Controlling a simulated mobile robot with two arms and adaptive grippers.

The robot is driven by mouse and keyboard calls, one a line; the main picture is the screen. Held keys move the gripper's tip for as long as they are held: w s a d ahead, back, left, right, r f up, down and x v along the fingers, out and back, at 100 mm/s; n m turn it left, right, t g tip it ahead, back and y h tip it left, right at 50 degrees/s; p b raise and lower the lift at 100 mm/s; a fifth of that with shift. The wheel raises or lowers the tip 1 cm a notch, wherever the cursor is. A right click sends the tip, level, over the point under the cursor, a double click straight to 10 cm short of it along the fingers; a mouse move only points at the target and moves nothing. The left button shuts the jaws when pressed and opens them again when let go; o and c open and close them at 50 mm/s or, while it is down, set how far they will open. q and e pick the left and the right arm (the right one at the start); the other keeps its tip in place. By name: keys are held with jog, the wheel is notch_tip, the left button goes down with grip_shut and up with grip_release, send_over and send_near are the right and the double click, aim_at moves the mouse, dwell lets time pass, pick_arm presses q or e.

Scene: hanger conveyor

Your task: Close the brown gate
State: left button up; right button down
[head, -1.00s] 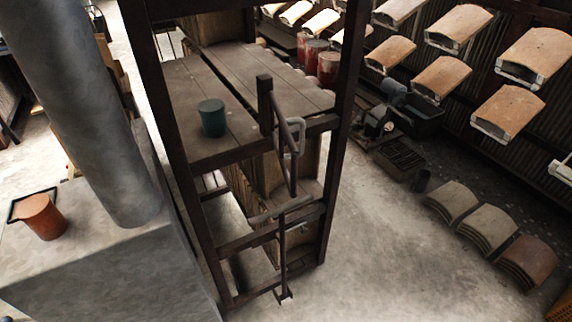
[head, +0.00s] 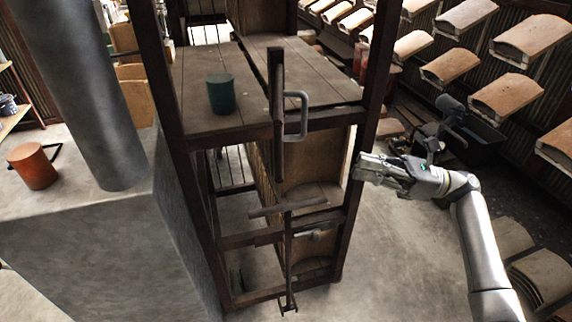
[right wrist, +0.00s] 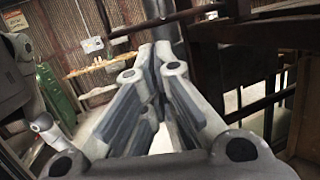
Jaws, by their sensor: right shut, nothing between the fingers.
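The brown gate (head: 277,110) is in the middle of the head view, at the front of the dark frame. I see it nearly edge-on, as a narrow dark upright standing out from the frame, so it looks open. A grey D-shaped handle (head: 303,116) is on its right side. My right gripper (head: 360,167) is shut and empty, by the frame's right post and to the right of the gate and handle, apart from both. Its closed fingers fill the middle of the right wrist view (right wrist: 162,65). My left gripper is out of view.
The dark frame (head: 372,100) holds a plank shelf with a green pot (head: 221,93). Below the gate is a lower bar with a rod (head: 289,250). A grey block (head: 90,225) with an orange pot (head: 33,166) stands left. Curved tiles hang at right.

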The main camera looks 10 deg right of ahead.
jog(key=w+a+r+p, duration=0.1)
jog(key=a+p, duration=0.2)
jog(key=a, duration=0.4)
jog(key=w+a+r+n+p, duration=0.1)
jog(key=a+r+p, duration=0.1)
jog(key=a, duration=0.5)
jog(key=shift+w+g+p, duration=0.4)
jog(key=shift+p, duration=0.35)
